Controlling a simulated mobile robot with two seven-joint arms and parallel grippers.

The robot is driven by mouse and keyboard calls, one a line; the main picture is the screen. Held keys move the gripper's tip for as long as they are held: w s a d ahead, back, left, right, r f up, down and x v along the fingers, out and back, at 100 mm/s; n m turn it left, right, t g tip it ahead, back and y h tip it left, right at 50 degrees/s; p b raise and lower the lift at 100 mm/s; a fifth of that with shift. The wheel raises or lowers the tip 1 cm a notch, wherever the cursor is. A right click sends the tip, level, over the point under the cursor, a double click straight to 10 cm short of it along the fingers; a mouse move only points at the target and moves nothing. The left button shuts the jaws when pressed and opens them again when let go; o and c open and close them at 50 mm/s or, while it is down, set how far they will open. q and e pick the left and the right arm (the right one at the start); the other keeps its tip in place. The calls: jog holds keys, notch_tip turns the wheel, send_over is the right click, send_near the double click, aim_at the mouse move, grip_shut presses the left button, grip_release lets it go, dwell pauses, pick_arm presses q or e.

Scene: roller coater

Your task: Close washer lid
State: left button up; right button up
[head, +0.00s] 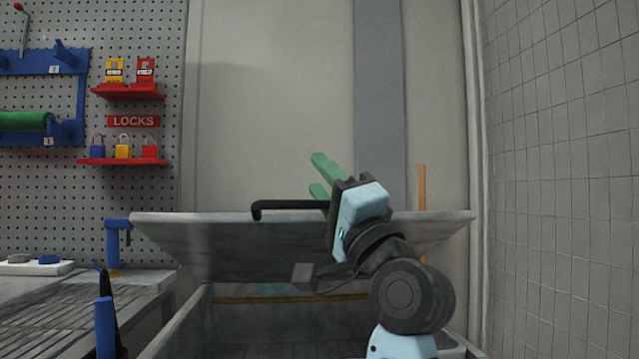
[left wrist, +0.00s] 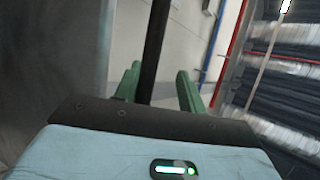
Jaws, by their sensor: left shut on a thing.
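The washer lid (head: 230,245) is a grey metal panel. It stands raised and tilted above the open washer basin (head: 185,325), whose inside shows below it. A black bar handle (head: 285,204) runs along the lid's upper edge; it also shows in the left wrist view (left wrist: 154,45). My left gripper (head: 320,175), with green fingers, is at the right part of this handle and shut on it. In the left wrist view the bar passes between the fingers (left wrist: 158,88). My left wrist hides part of the lid's right side. My right gripper is not in view.
A grey pegboard with red lock shelves (head: 122,161) and a blue rack with a green roller (head: 25,121) hangs at left. A slatted bench (head: 50,318) with a blue clamp (head: 117,243) adjoins the washer. A tiled wall (head: 560,180) closes the right side.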

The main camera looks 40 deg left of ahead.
pick_arm(q)
jog(key=shift+b+v, duration=0.55)
jog(key=shift+v, duration=0.6)
jog(key=shift+d+f, duration=0.15)
jog(key=shift+d, duration=0.3)
